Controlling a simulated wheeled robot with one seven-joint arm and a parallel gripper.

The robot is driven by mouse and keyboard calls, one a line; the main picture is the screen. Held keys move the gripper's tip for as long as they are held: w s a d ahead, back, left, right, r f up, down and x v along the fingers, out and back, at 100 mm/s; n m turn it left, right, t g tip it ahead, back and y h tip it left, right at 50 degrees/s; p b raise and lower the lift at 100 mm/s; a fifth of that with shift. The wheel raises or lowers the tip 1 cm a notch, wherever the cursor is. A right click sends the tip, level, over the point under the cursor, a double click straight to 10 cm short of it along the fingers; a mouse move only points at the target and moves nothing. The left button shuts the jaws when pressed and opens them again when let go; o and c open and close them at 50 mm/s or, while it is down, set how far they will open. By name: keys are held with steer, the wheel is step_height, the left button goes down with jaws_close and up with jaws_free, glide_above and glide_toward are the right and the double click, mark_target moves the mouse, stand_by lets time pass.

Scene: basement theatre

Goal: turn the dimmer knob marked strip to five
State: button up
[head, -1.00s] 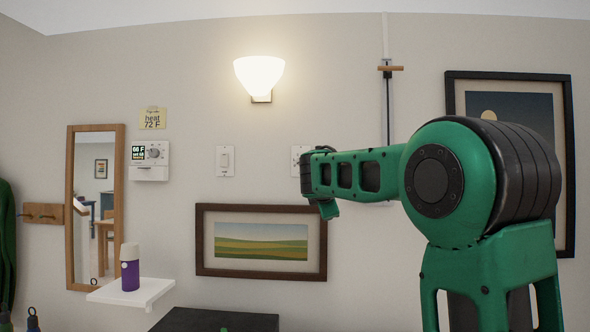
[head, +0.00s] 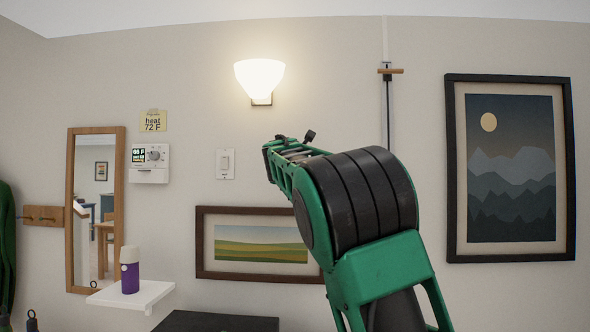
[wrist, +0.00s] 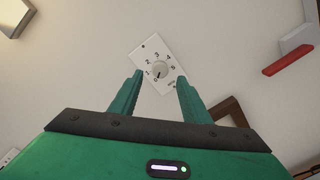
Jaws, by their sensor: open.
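The dimmer plate (wrist: 150,55) is white, with a ring of numerals, and sits tilted in the wrist view. Its round knob (wrist: 160,71) is at the middle of the ring. I cannot make out exactly where the knob points, and the small label is too blurred to read. My gripper (wrist: 160,77) is open, with its two fingers to either side of the knob in the picture. The fingers look short of the plate, with nothing between them.
A framed landscape (head: 200,242) hangs below. A lit lamp (head: 260,78) is above. A mountain picture (head: 511,170) hangs at right. A shelf (head: 130,295) holds a purple bottle (head: 130,275).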

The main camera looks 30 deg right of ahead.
steer(key=shift+x, duration=2.55)
